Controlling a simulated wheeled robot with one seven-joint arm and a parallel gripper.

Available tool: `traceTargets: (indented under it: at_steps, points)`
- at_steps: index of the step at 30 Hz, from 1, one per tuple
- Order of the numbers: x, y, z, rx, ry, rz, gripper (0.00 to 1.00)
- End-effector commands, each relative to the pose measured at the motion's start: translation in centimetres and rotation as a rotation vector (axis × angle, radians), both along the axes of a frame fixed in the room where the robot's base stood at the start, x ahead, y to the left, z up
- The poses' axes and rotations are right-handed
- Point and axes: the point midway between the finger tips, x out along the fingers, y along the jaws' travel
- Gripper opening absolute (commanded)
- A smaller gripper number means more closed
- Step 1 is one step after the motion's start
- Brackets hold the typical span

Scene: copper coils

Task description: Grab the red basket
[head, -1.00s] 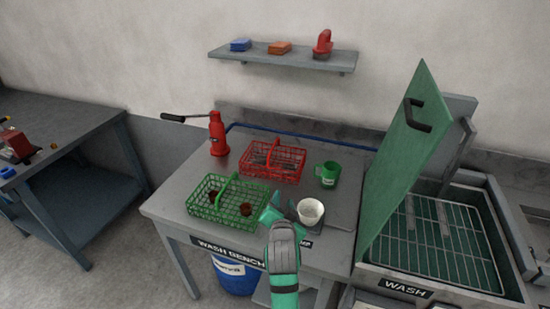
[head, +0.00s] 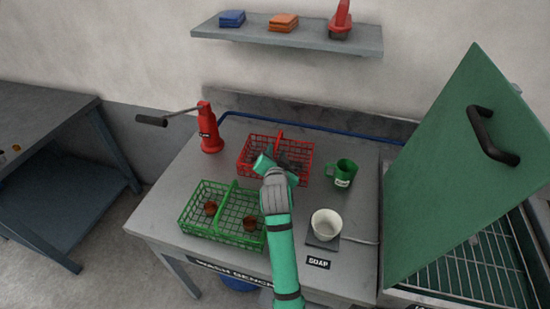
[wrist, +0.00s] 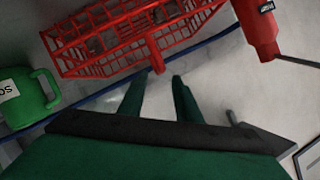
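The red basket (head: 247,158) is a wire basket with a handle across its middle, standing at the back of the wash bench (head: 168,203). Dark items lie inside it, hard to make out. In the head view my gripper (head: 265,162) is over the front of the basket and hides part of it. In the wrist view the basket (wrist: 135,40) lies just beyond my gripper (wrist: 160,82). The two fingers are apart with nothing between them, near the lower end of the red handle.
A green basket (head: 185,216) with brown items stands in front. A green mug (head: 344,173) is right of the red basket, a red jack-like tool (head: 209,130) left. A white cup (head: 326,224) stands front right. A raised green lid (head: 450,170) is at right.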

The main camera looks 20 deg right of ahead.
Motion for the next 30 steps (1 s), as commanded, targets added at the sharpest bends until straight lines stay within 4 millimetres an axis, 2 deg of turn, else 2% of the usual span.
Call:
traceTargets:
  at_steps: [3,11,18,21,29,30]
  points:
    - [1.5,-0.5,-0.5,-0.001,0.001,0.0,0.31]
    - [3.0,-1.2,-0.9,0.0,0.0,-0.001,0.31]
    - [6.3,-1.4,-1.7,-0.002,0.002,0.011,0.31]
    - [7.0,-1.7,-2.0,-0.001,0.001,0.01,0.31]
    - [7.2,-2.3,-2.1,0.0,0.0,0.003,0.31]
    - [7.2,-2.3,-2.2,0.0,0.0,0.003,0.29]
